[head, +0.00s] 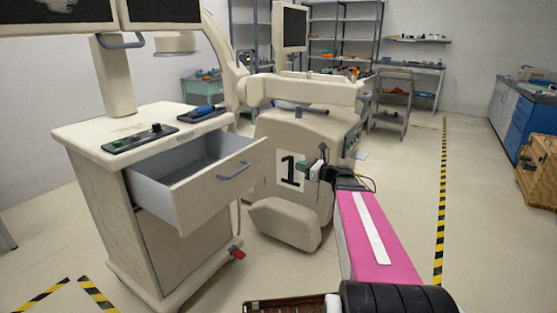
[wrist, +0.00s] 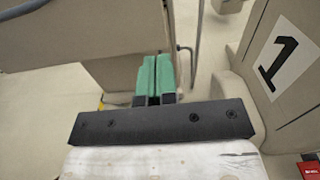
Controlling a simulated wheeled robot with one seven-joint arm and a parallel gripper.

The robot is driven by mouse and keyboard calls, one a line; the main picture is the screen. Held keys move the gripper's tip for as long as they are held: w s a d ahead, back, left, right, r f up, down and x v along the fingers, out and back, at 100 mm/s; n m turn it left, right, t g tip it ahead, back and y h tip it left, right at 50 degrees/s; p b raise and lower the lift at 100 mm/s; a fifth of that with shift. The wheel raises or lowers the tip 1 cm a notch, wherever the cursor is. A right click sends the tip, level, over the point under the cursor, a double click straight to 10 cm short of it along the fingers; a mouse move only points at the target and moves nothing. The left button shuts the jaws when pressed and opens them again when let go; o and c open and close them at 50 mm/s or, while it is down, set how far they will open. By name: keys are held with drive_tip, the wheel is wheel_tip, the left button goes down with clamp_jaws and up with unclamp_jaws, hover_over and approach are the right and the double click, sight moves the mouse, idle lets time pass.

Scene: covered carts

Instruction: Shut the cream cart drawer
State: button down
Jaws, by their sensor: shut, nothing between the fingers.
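The cream cart (head: 160,245) stands on the left in the head view. I cannot tell whether the fingertips touch the front.
A cream machine marked "1" (head: 290,210) stands close behind my gripper, and its panel shows at right in the wrist view (wrist: 290,65). A red pedal (head: 237,253) sits at the cart's base. Open floor (head: 410,190) lies right, beside a yellow-black line (head: 442,190).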

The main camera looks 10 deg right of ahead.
sight(230, 146)
drive_tip(key=x, duration=1.3)
drive_tip(key=shift+w+a+r, duration=0.2)
drive_tip(key=shift+w+a, duration=0.1)
drive_tip(key=x, duration=2.4)
drive_tip(key=shift+w+a+r, duration=0.1)
drive_tip(key=shift+a+r, duration=0.05)
drive_tip(key=shift+r, duration=0.05)
